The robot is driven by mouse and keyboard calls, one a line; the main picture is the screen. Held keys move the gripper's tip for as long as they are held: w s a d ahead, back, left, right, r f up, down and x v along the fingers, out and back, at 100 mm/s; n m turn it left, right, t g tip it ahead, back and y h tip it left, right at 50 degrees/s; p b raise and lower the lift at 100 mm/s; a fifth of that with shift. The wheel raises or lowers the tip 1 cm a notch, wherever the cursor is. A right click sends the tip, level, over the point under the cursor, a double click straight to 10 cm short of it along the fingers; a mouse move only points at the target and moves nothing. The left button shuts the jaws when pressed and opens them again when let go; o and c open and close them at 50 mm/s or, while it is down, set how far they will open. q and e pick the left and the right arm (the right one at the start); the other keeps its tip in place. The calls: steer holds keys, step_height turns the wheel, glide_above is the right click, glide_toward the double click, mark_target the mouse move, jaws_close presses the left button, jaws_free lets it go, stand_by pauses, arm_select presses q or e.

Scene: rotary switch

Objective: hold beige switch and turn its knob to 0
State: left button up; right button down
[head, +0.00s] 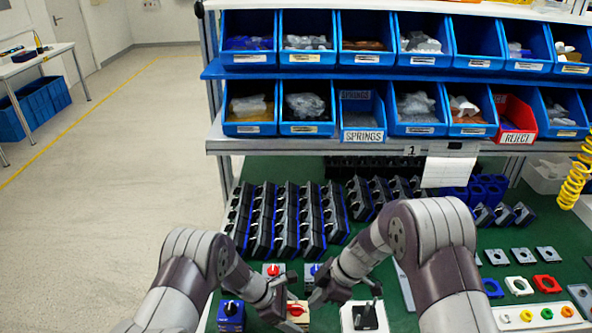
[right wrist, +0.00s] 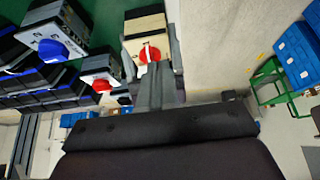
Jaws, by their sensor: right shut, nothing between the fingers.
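The beige switch (head: 297,318) with a red knob is near the front middle of the table in the head view. In the right wrist view the beige switch (right wrist: 144,24) shows with its red knob (right wrist: 149,54) towards the fingertips. My right gripper (head: 316,297) is shut and empty, just right of the switch; its fingers (right wrist: 154,72) show at the knob, but contact is unclear. My left gripper (head: 283,300) is close beside the switch on its left. Grey parts flank the switch in the wrist view; whether the left fingers clamp it is unclear.
A blue switch (head: 231,315) stands left, a white switch with a black handle (head: 365,316) right. A switch with a red knob (head: 273,270) and one with a blue knob (head: 315,270) stand behind. Rows of dark switches (head: 285,220) and shelves of blue bins (head: 305,112) lie beyond.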

mark_target(304, 307)
steer(key=shift+f, duration=1.85)
steer(key=shift+w+a, duration=0.25)
steer(key=shift+a, duration=0.3)
steer(key=shift+w+d, duration=0.15)
steer(key=shift+w, duration=0.15)
steer(key=shift+w, duration=0.85)
